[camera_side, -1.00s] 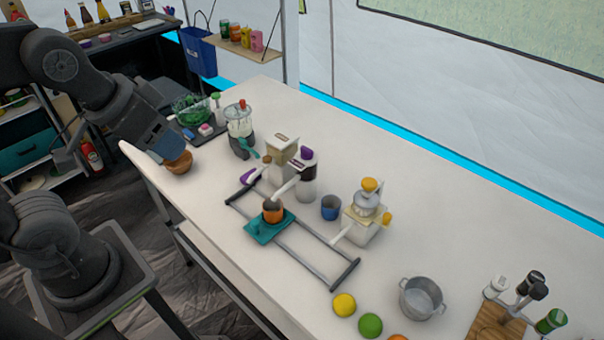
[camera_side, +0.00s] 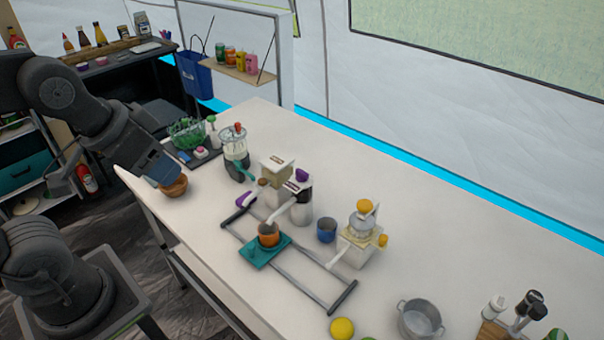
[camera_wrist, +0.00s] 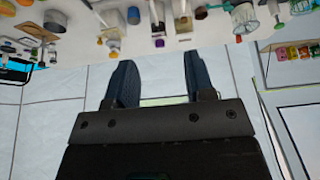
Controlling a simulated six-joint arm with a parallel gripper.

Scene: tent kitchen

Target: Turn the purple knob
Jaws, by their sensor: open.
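A purple knob (camera_side: 302,175) tops a white and dark dispenser (camera_side: 301,206) at the middle of the white table. A second purple piece (camera_side: 245,199) sits to its left, at the end of a white lever. My gripper (camera_side: 168,178) is at the table's left edge, by a brown bowl (camera_side: 174,188), well left of both purple pieces. In the wrist view my gripper (camera_wrist: 156,65) has its two dark fingers apart with nothing between them. The dispensers appear upside down at that view's top edge, too small to tell the knob clearly.
A pale dispenser (camera_side: 277,177) stands behind the purple-topped one. A teal tray (camera_side: 262,254) with an orange cup, a blue cup (camera_side: 327,229) and a juicer (camera_side: 359,240) are close by. A blender (camera_side: 236,155) stands nearer my gripper.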

